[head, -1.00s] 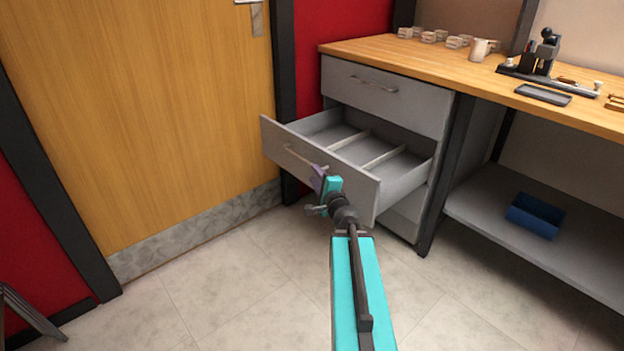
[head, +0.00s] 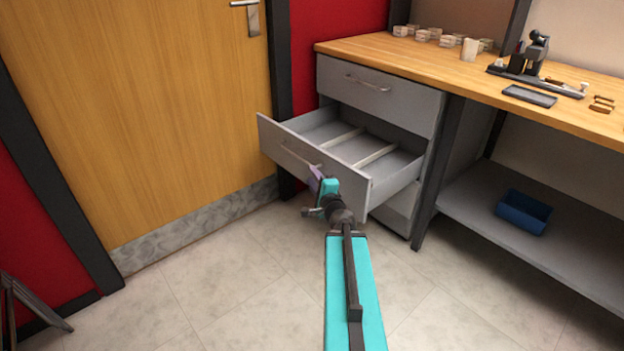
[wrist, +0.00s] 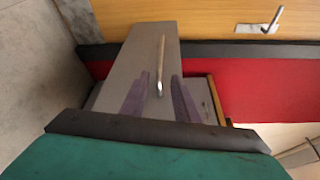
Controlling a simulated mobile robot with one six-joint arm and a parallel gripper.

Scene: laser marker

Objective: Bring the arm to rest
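My gripper (head: 315,180) is in front of the pulled-out drawer's grey front (head: 352,188), close to the right end of its handle (head: 300,157). In the wrist view the two purple fingers of my gripper (wrist: 158,100) are spread apart and empty. The drawer handle (wrist: 161,66) shows in the gap between them in the picture. I cannot tell whether the fingers reach around the handle or stop short of it. My turquoise arm stretches forward from the bottom of the head view.
The open drawer has dividers (head: 375,155) and looks empty. A closed drawer (head: 375,92) is above it. The wooden worktop (head: 400,52) holds small blocks, a cup and a device. A blue bin (head: 524,211) sits on the lower shelf. A door (head: 140,110) stands left; the floor before it is clear.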

